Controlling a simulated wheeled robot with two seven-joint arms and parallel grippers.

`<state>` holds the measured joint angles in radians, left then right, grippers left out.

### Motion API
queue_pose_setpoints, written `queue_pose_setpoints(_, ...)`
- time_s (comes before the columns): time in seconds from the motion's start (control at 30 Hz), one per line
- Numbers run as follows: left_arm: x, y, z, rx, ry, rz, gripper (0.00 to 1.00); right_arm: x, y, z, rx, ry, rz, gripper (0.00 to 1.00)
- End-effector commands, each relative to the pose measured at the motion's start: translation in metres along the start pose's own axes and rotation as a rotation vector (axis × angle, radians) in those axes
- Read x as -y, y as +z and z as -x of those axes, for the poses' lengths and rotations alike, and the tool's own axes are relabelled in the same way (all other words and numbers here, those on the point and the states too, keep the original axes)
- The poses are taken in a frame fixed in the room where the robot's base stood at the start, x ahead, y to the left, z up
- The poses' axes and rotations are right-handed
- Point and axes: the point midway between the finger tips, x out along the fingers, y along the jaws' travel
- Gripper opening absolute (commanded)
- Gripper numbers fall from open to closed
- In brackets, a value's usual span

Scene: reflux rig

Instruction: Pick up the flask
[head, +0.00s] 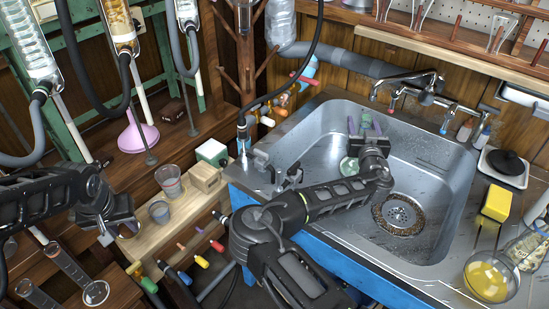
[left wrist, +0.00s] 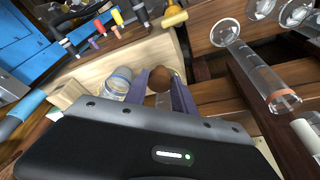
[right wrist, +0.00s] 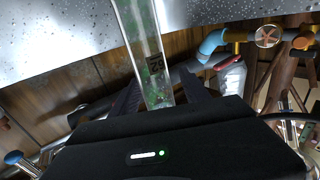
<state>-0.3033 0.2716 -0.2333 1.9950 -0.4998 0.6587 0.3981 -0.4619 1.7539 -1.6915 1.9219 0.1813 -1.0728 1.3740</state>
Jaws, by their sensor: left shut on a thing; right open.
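My left gripper (head: 122,222) is over the wooden shelf at the left, its fingers (left wrist: 162,95) shut. Between them is a small glass vessel with a round brown part (left wrist: 160,78), which looks like the flask; the hand hides much of it. My right gripper (head: 366,128) is over the sink, fingers apart. A clear glass vessel (right wrist: 143,45) with green contents and a dark label stands between or just beyond these fingers in the right wrist view. Greenish glass (head: 348,166) shows beside the right hand in the head view. I cannot tell whether the fingers touch it.
The steel sink (head: 290,155) has a tap (head: 425,90) behind it. A yellow sponge (head: 496,203) and a bowl of yellow liquid (head: 490,278) are at the right.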

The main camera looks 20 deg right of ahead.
Motion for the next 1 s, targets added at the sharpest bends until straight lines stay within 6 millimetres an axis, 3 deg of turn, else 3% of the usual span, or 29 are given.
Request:
queue_pose_setpoints(0.4, 0.0, 0.0, 0.0001, 0.0, 0.0, 0.0, 0.0, 0.0, -0.0001, 0.0004, 0.0, 0.0, 0.0, 0.54)
queue_pose_setpoints(1.0, 0.0, 0.0, 0.0, 0.0, 0.0, 0.0, 0.0, 0.0, 0.0, 0.0004, 0.0, 0.0, 0.0, 0.05)
